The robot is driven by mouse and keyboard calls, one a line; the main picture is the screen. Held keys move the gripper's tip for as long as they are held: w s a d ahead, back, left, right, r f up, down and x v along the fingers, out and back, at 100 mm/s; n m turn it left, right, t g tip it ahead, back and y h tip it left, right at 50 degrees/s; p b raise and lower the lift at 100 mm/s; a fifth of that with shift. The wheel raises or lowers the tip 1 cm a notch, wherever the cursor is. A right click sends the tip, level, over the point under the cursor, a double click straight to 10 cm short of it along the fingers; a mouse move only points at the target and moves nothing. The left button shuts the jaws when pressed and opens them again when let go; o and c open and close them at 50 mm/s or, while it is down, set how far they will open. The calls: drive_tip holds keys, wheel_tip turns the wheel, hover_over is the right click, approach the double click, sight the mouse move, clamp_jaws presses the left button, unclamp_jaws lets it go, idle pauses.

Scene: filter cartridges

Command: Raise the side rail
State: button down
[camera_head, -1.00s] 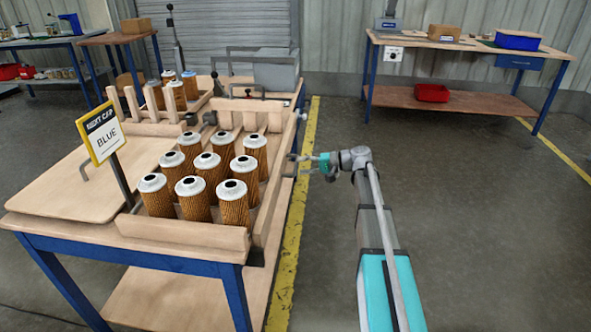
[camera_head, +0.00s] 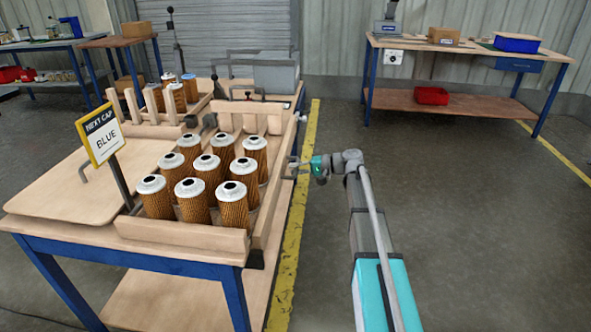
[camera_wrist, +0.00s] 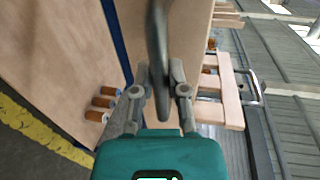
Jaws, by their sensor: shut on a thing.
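The side rail (camera_head: 274,203) is a long light-wood board along the right edge of the workbench, beside the filter cartridges (camera_head: 207,172). My gripper (camera_head: 297,166) is at the outer face of this rail, around the middle of its length. In the wrist view a dark grey curved handle (camera_wrist: 156,40) passes between the two fingers of my gripper (camera_wrist: 160,82), which are shut on it. Wood (camera_wrist: 187,30) shows right behind the handle.
A "NEXT CAP BLUE" sign (camera_head: 102,135) stands at the left of the cartridges. Wooden slotted dividers (camera_head: 236,119) and more cartridges are behind.

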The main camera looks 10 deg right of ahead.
sight(283, 160)
drive_tip(key=shift+r, duration=0.1)
wheel_tip(283, 160, up, 4)
drive_tip(key=p, duration=0.4)
drive_tip(key=shift+r, duration=0.1)
drive_tip(key=shift+w, duration=0.1)
idle(0.3)
drive_tip(key=c, duration=0.6)
unclamp_jaws()
drive_tip(key=shift+c, duration=0.2)
